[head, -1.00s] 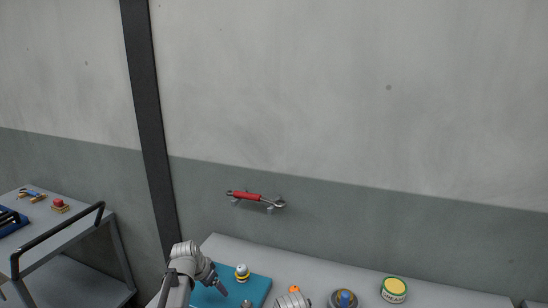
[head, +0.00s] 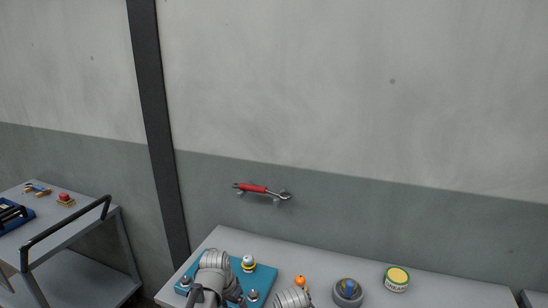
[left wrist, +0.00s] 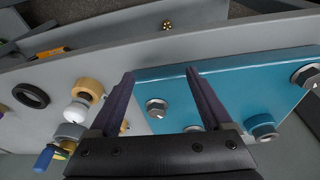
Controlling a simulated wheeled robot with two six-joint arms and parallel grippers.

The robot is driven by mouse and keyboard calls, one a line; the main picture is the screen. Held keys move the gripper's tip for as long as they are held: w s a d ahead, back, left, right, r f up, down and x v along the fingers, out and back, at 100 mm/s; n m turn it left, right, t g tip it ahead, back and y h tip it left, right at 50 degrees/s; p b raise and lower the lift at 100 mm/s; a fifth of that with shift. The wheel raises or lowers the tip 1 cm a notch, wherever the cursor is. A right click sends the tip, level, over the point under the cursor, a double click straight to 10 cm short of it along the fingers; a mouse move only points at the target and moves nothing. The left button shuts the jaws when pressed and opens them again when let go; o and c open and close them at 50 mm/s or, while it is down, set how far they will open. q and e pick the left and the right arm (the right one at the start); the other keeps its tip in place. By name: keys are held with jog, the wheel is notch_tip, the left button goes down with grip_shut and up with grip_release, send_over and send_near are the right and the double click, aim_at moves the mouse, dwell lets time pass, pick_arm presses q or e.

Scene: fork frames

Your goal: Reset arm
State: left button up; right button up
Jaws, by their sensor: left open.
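My left arm comes in at the bottom of the head view, over the teal plate (head: 267,274) on the bench. My left gripper (left wrist: 160,76) is open in the left wrist view, with nothing between its two dark fingers. Its fingers reach over the edge of the teal plate, which also shows in the left wrist view (left wrist: 235,70). A silver hex bolt (left wrist: 157,107) shows between the fingers. In the head view the arm hides part of the plate. A ribbed link of my right arm (head: 292,298) shows at the bottom edge; its gripper is out of view.
An orange piece (head: 300,281), a grey bowl with a blue item (head: 347,291) and a yellow-lidded tin (head: 396,279) stand to the right. A red-handled wrench (head: 262,190) hangs on the wall. A cart (head: 75,235) stands left.

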pick_arm(q)
jog(key=s+d+n+g+y, duration=0.1)
jog(key=s+d, duration=0.4)
jog(key=s, duration=1)
jog(key=shift+s+d+f+g+y, duration=0.15)
jog(key=shift+s+d+g+y, duration=0.25)
jog(key=shift+g+y, duration=0.4)
